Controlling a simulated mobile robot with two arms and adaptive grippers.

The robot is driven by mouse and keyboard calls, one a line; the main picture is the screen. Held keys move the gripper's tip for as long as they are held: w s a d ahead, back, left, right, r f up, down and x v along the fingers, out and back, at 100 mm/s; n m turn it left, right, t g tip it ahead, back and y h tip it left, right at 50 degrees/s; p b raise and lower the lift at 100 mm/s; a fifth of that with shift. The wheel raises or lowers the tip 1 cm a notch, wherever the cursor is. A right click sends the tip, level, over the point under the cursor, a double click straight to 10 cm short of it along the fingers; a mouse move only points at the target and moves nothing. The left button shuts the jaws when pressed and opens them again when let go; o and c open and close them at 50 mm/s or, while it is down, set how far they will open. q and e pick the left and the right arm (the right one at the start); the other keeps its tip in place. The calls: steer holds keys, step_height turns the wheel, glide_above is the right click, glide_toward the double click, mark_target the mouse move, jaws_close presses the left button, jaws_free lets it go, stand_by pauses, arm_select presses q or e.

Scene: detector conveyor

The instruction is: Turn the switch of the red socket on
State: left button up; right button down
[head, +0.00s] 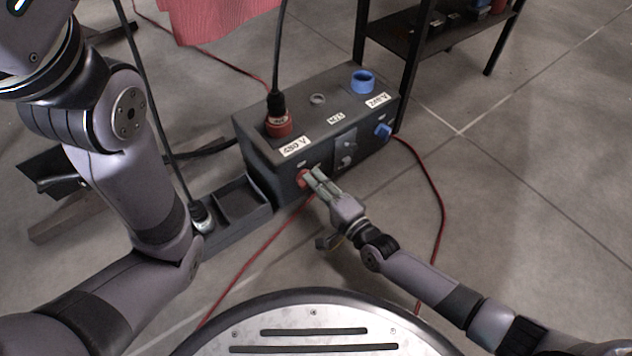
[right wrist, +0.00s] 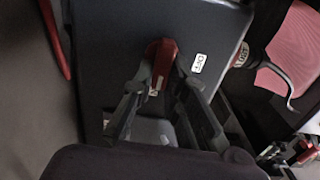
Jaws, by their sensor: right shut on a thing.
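The red socket (head: 279,126) is on top of the dark grey box (head: 315,120), beside a "480 V" label. A black plug on a cable is seated in it. Its red switch (head: 303,179) is on the box's front face, and it also shows in the right wrist view (right wrist: 163,55) as a red handle beside a small white label. My right gripper (head: 310,178) has its fingers on either side of the red switch and is shut on it; the fingers hide part of it. My left arm shows at the left, but its gripper is outside the view.
A blue socket (head: 363,80) and blue switch (head: 382,131) are on the box's right side. A dark tray (head: 240,203) with a second plug (head: 202,218) stands left of the box. A black shelf (head: 420,35) stands behind.

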steer(key=shift+d, duration=0.1)
steer(key=c, duration=1.6)
jaws_free()
steer(key=v, duration=1.2)
